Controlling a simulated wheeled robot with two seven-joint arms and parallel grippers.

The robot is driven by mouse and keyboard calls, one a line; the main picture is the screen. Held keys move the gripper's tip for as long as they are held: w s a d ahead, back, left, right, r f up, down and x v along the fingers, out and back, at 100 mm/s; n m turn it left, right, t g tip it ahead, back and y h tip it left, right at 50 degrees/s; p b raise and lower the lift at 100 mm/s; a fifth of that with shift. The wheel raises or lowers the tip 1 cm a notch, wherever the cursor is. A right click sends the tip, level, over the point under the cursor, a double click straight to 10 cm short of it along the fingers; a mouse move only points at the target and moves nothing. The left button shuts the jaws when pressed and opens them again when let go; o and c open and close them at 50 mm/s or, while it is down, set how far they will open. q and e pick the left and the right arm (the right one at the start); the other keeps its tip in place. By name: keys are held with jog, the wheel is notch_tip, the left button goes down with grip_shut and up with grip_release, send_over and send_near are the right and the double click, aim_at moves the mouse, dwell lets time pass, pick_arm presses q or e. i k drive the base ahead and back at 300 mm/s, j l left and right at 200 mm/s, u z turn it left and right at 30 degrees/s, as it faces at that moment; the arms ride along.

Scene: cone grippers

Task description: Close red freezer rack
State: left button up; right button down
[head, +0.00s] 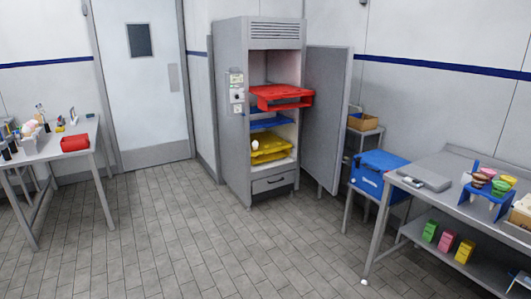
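The red freezer rack (283,97) is in the upper part of a tall grey freezer (231,120). It sticks out past the front of the cabinet. The freezer door (325,115) stands wide open on the right side. Below the red rack is a blue rack (270,122), which looks mostly inside. A yellow rack (268,148) is lower down, with a small pale object (255,144) at its left. Neither of my grippers shows in the head view.
The tiled floor (190,235) in front of the freezer is clear. A table (40,150) with a red box stands at the left. At the right are a blue cooler (376,172) and a steel table (440,180) with cones in a blue holder.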

aim_at(277, 96)
jog(key=i, duration=3.25)
jog(key=i+z, duration=0.15)
jog(key=i, duration=0.4)
jog(key=i+j, duration=0.15)
jog(key=i, duration=0.4)
jog(key=i+j+z, duration=0.15)
jog(key=i, duration=0.4)
jog(key=i+j, duration=0.1)
jog(key=i, duration=0.4)
jog(key=i+l+z, duration=0.05)
